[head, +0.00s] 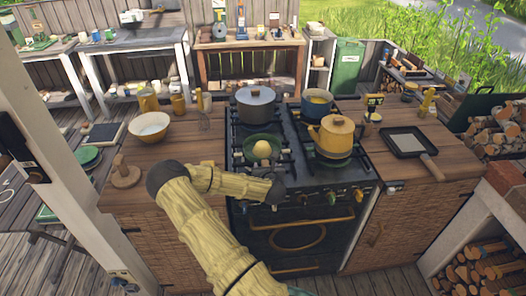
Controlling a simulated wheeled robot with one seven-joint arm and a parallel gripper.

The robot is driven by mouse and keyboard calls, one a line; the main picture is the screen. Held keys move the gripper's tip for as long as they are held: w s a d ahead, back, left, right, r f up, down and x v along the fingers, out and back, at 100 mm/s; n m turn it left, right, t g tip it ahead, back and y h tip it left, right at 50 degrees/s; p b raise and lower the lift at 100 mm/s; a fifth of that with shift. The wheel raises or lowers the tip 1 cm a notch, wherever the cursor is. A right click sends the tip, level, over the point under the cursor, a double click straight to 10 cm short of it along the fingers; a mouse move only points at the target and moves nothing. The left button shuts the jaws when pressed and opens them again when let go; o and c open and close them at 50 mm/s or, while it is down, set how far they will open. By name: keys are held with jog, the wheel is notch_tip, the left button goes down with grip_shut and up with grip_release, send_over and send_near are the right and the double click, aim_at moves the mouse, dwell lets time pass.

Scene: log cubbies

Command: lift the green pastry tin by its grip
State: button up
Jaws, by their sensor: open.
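A shallow green round tin (248,151) sits on the left side of the black stove top, with a round yellow piece (262,149) standing up at its middle. I cannot tell for sure that this yellow piece is its grip. My arm reaches up from the bottom of the picture and bends to the right. My gripper (278,191) is at its dark end, over the stove's front edge, nearer to me than the tin and apart from it in the picture. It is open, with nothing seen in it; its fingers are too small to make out.
A grey lidded pot (256,104), a blue pot (317,102) and a yellow kettle (336,136) stand on the stove behind and right of the tin. A white bowl (149,126) and wooden stand (126,174) are on the left counter, a black square pan (408,143) on the right.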

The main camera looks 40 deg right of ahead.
grip_shut()
jog(key=shift+r, duration=0.2)
notch_tip(320, 180, up, 10)
jog(key=shift+f+b, duration=0.1)
jog(key=shift+b, duration=0.7)
